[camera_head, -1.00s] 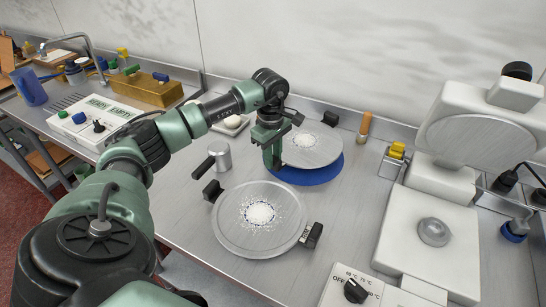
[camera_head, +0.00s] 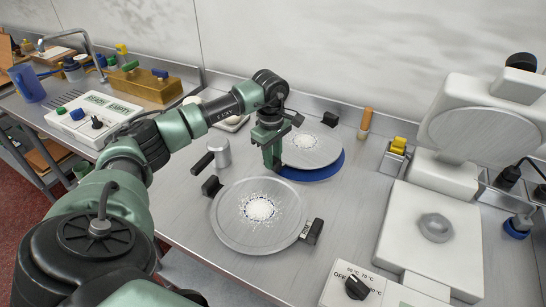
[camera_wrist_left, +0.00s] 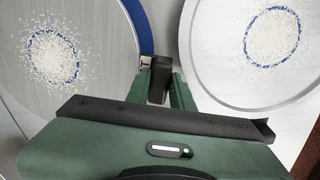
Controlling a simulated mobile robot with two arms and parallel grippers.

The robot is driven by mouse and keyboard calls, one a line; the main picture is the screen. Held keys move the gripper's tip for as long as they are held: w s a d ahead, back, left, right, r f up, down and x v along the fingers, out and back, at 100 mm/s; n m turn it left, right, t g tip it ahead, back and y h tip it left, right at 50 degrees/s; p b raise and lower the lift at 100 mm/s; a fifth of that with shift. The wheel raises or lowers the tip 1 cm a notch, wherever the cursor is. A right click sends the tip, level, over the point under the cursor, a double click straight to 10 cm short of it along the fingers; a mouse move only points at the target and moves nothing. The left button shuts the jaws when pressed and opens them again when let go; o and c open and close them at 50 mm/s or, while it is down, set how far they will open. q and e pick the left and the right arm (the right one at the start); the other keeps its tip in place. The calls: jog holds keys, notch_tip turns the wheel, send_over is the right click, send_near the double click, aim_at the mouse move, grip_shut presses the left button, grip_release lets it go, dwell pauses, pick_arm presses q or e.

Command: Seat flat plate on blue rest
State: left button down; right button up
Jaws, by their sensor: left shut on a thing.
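A round grey plate (camera_head: 312,150) with white powder in its middle is over the blue rest (camera_head: 322,174) toward the back of the bench. A blue crescent of the rest shows along the plate's near and right edge. I cannot tell whether the plate touches the rest. My left gripper (camera_head: 273,165) is shut on the plate's near-left handle, and its other black handle (camera_head: 331,119) points to the back. In the left wrist view the held plate (camera_wrist_left: 95,80) is at left, with the blue rest (camera_wrist_left: 139,22) beyond its edge. My right gripper is out of view.
A second powdered plate (camera_head: 238,234) with two black handles lies close in front. A metal cup with a black handle (camera_head: 222,153) stands at left. A white press machine (camera_head: 428,245) fills the right. An orange-handled tool (camera_head: 366,122) stands behind.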

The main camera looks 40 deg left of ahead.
pick_arm(q)
jog(key=shift+w+f+b, duration=0.1)
jog(key=shift+f+b, duration=0.25)
jog(key=shift+f, duration=0.05)
jog(key=c, duration=1.1)
grip_release()
jog(key=shift+r, duration=0.1)
jog(key=shift+c, duration=0.2)
jog(key=shift+s, duration=0.2)
jog(key=shift+s+r+p, duration=0.15)
jog(key=shift+r+p, duration=2.6)
jog(key=shift+r, duration=1.2)
